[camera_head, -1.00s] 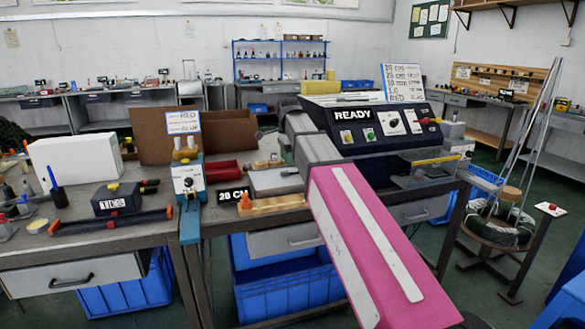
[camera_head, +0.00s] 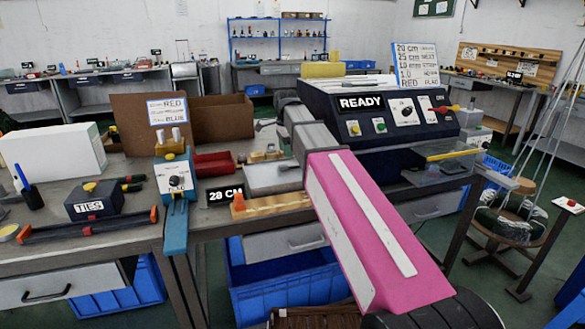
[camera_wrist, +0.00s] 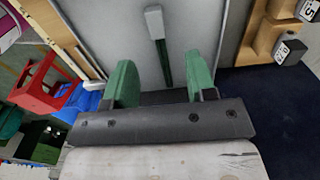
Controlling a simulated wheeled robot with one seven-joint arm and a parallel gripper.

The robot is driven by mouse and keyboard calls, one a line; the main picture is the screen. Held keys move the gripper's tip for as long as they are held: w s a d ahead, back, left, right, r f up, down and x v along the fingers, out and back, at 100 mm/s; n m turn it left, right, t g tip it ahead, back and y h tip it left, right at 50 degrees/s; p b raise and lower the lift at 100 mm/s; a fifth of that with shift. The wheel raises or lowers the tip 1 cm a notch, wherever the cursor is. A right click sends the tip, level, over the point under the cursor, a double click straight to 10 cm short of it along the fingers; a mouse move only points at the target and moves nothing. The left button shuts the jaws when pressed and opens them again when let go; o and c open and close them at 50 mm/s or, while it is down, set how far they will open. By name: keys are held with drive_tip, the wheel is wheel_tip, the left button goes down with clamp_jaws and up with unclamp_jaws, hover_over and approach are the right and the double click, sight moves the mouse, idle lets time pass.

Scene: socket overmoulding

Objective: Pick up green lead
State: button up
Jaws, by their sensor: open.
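In the wrist view a dark green strip (camera_wrist: 164,62) with a pale grey block (camera_wrist: 154,22) at its far end lies on a light grey surface (camera_wrist: 200,28). It looks like the green lead; its near end is not clear. My gripper (camera_wrist: 163,82) is open, with one green finger on each side of the strip's line. The strip lies between and beyond the fingers, and neither finger visibly touches it. In the head view my pink and grey arm reaches over the bench, and I cannot make out the gripper or the lead there.
The machine marked READY (camera_head: 361,103) stands right of my arm. In the wrist view a wooden holder (camera_wrist: 262,32) with dark blocks is close on the right.

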sight(286, 165)
drive_tip(key=shift+s+a+f, duration=0.1)
drive_tip(key=shift+s+f, duration=0.05)
drive_tip(key=shift+f, duration=3)
clamp_jaws()
